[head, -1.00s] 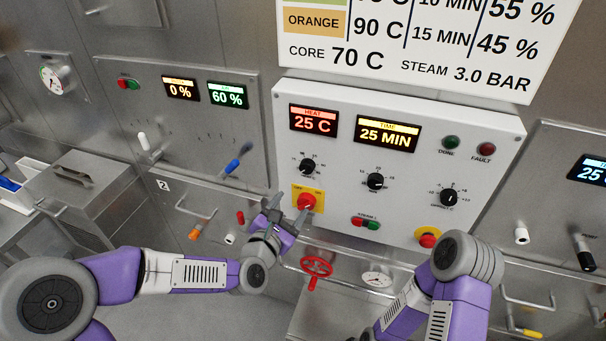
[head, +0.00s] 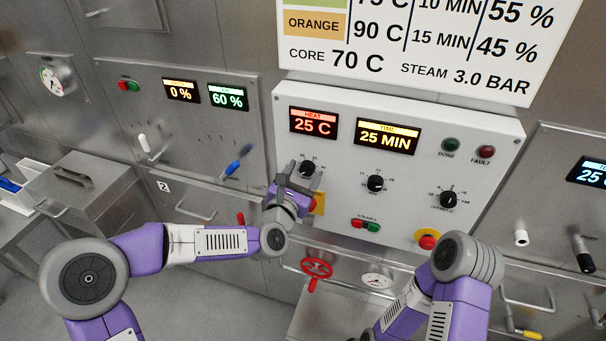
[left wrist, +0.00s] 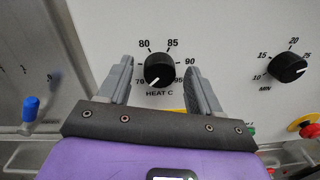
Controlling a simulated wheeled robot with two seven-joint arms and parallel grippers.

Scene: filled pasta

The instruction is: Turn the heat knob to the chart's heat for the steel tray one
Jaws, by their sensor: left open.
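The black heat knob (head: 307,167) is on the white control panel (head: 400,220), under the red heat display (head: 313,123), which reads 25 C. In the left wrist view the knob (left wrist: 159,70) has a scale from 70 to 95, and its white mark points down and left, near the 70 end. My left gripper (head: 302,174) is open, with one finger on each side of the knob; contact cannot be told. The wall chart (head: 410,50) shows an orange row of 90 C, 15 MIN, 45 %; its upper rows are cut off. My right gripper is not in view.
The time knob (head: 375,182) is right of the heat knob, under a display (head: 387,135) reading 25 MIN. A red button on a yellow plate (head: 320,204) is partly hidden behind my left gripper. A red valve wheel (head: 317,267) is below. A blue-tipped lever (head: 233,168) is at left.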

